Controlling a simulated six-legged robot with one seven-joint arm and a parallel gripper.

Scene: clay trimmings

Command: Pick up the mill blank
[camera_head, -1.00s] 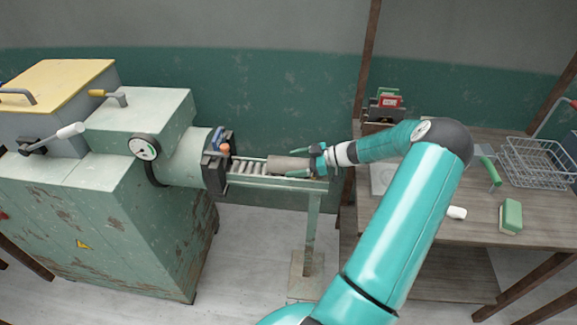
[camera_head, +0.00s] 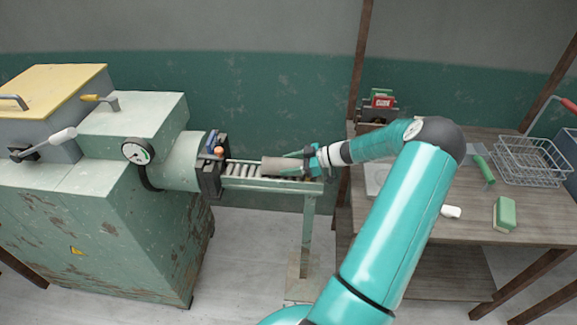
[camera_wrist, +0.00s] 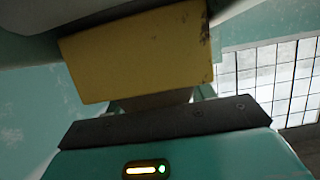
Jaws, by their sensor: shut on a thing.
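The mill blank (camera_head: 272,165) is a grey-brown cylinder lying along the right end of the roller track in the head view. My gripper (camera_head: 291,164) reaches in from the right and is shut on its right part, one teal finger on each side. The blank appears level and still at roller height; whether it touches the rollers I cannot tell. In the wrist view I cannot make out the blank; a yellow plate and a dark bar fill the middle.
The roller track (camera_head: 240,172) runs left into the green machine (camera_head: 100,225) with its round gauge (camera_head: 137,151). On the right, a wooden bench (camera_head: 435,222) holds a wire basket (camera_head: 530,160), a green-and-white sponge (camera_head: 504,213) and a white cylinder (camera_head: 451,212).

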